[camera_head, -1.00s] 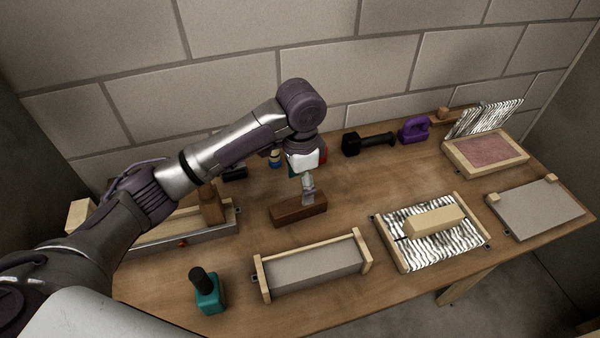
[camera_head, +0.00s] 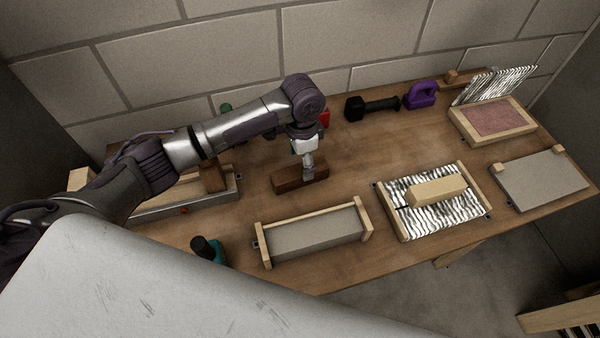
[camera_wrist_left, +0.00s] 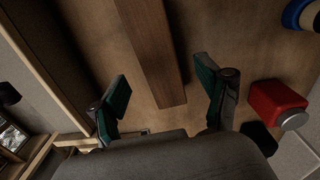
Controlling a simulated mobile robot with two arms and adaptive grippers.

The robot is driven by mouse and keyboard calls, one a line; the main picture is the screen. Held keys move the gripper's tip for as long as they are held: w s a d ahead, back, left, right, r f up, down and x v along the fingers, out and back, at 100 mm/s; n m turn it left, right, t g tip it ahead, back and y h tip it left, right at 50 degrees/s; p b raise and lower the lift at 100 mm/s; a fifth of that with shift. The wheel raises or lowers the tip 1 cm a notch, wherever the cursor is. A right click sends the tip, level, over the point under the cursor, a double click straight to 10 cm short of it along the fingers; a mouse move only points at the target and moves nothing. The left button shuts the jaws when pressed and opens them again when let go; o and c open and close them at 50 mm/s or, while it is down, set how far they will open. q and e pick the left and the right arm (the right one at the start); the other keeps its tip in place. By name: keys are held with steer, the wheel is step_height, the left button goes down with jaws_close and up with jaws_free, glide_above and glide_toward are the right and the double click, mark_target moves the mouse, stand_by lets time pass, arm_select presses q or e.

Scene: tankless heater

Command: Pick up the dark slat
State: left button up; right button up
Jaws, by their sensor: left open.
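The dark slat (camera_head: 300,180) is a dark brown wooden bar lying on the workbench, left of the middle. In the left wrist view the slat (camera_wrist_left: 150,45) runs down from the top edge, and its near end lies between the two fingers. My left gripper (camera_head: 308,172) is over the slat, with its fingers pointing down. In the left wrist view my left gripper (camera_wrist_left: 161,86) is open, one green-padded finger on each side of the slat with gaps. The head view hides part of the slat behind the fingers. My right gripper is not in view.
A wood-ended grey tray (camera_head: 315,232) lies in front of the slat. A foil-lined tray with a pale block (camera_head: 438,192) is to the right. A red container (camera_wrist_left: 277,103) stands near the gripper. A teal bottle (camera_head: 214,254) stands at the front left. Bare bench lies right of the slat.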

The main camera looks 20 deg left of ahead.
mark_target(300, 170)
arm_select(q)
steer(key=f, duration=0.4)
steer(key=shift+s+a+f+p, duration=0.15)
steer(key=shift+a+p, duration=0.1)
steer(key=shift+p, duration=0.1)
jaws_close()
